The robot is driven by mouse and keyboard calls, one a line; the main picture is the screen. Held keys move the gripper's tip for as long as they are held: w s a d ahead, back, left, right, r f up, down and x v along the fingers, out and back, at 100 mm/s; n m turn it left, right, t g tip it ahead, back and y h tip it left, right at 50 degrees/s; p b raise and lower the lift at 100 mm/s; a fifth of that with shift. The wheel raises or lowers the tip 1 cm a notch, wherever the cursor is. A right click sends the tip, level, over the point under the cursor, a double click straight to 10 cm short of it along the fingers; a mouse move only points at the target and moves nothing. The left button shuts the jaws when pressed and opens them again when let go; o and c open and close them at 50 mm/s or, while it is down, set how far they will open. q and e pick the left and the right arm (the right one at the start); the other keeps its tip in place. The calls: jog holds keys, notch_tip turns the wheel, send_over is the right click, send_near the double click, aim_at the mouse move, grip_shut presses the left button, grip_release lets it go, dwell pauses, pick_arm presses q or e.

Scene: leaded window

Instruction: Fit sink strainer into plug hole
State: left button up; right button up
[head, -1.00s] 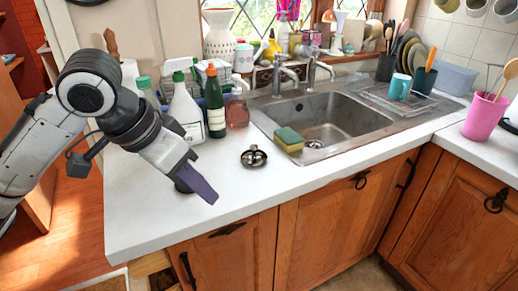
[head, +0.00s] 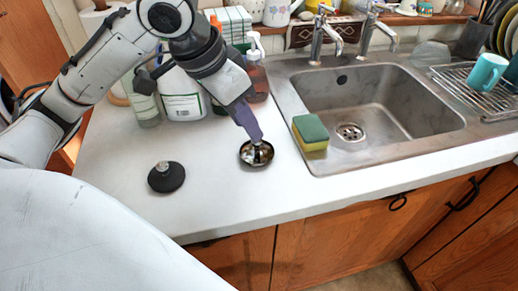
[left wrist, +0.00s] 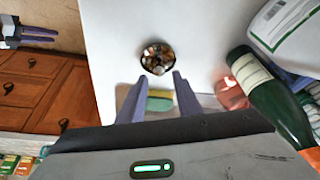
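The sink strainer (head: 257,153), a small round metal cup with a dark rim and a centre knob, sits on the white worktop left of the sink. My left gripper (head: 256,138) is just above it in the head view, overlapping its far edge. In the left wrist view the two purple fingers (left wrist: 158,88) are apart with nothing between them, and the strainer (left wrist: 157,58) lies beyond their tips. The plug hole (head: 350,132) is a round metal drain in the sink floor. My right gripper (left wrist: 40,35) shows in the left wrist view, its fingers slightly apart and empty.
A black plug (head: 166,177) lies on the worktop to the left. A green and yellow sponge (head: 310,132) sits on the near left rim of the sink (head: 400,155). Bottles (head: 182,95) stand behind my left gripper. The front worktop is mostly clear.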

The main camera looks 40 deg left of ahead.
aim_at(257, 147)
pick_arm(q)
jog(key=b+x, duration=0.1)
jog(key=x, duration=0.4)
jog(key=shift+s+f, duration=0.1)
jog(key=shift+f, duration=0.25)
grip_shut()
